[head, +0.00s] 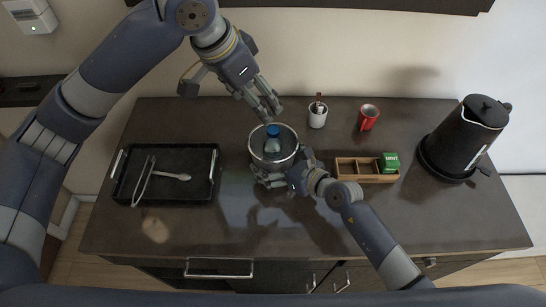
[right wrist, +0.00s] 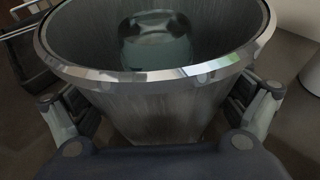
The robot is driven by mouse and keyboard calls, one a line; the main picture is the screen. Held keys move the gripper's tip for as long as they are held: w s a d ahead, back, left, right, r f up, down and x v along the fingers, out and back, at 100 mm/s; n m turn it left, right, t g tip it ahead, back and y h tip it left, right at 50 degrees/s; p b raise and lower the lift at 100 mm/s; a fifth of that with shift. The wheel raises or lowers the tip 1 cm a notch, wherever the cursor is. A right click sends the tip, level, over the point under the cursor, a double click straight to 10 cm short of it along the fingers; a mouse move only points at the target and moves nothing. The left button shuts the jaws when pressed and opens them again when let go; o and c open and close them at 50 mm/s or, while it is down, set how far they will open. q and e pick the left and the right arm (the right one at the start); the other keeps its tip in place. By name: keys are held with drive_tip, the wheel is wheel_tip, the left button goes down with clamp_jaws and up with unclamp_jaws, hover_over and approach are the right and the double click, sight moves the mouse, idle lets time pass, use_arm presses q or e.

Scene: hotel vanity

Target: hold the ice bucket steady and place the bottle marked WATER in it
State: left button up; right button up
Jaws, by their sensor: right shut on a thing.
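The metal ice bucket (head: 257,160) stands upright on the counter in the middle of the head view. It also fills the right wrist view (right wrist: 160,100). A clear bottle with a blue cap (head: 273,133) is inside the bucket; its lower part also shows in the right wrist view (right wrist: 155,48), and no label is readable. My right gripper (head: 281,172) is shut on the bucket from the front, one finger on each side of its wall. My left gripper (head: 272,114) is just behind and above the bucket, apart from the bottle, with a gap between its fingers and nothing in them.
A black tray (head: 210,190) with tongs and a spoon lies at left. A white cup (head: 318,118), a red mug (head: 368,118), a wooden organiser (head: 366,178) with a green box (head: 390,162) and a black kettle (head: 462,138) stand at right. The front left counter is clear.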

drive_tip(key=o, duration=1)
drive_tip(key=shift+o, duration=0.2)
drive_tip(key=v, duration=1.2)
drive_tip(key=shift+s+d+f, duration=0.1)
